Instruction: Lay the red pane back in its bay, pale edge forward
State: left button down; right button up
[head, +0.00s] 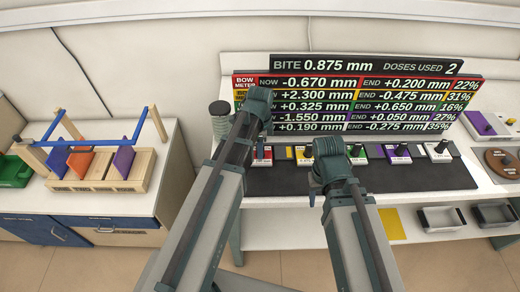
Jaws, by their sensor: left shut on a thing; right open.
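My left gripper (259,118) is above the red-marked block (262,160) at the left end of the dark strip. It is shut, apparently on that block's black knob; the fingertips are hard to make out. My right gripper (322,182) is open, low in front of the strip between the yellow- and green-marked blocks, its fingers mostly hidden by its wrist.
Yellow (303,156), green (357,155), purple (398,154) and white (439,151) marked blocks line the strip. A readout board (360,95) stands behind. A blue bar frame (92,142) rises over the rack. A floor gap separates the counters.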

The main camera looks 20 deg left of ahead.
pick_arm(q)
jog(key=c, duration=0.6)
grip_release()
jog(key=shift+f, duration=0.1)
notch_tip(320, 180, up, 12)
jog(key=p, duration=1.2)
jog(key=s+d+n, duration=0.3)
jog(key=s, duration=0.1)
jog(key=s+d+n, duration=0.4)
jog(key=s, duration=0.1)
jog(key=s+d+n+y, duration=0.1)
jog(key=s+d+n, duration=0.2)
jog(key=s+n, duration=0.1)
jog(key=shift+s+d+r, duration=0.2)
jog(key=shift+s+d, duration=0.05)
jog(key=shift+s, duration=0.4)
notch_tip(320, 180, down, 9)
jog(key=b, duration=0.8)
jog(key=shift+r+b, duration=0.1)
jog(key=shift+b, duration=0.2)
jog(key=shift+r, duration=0.2)
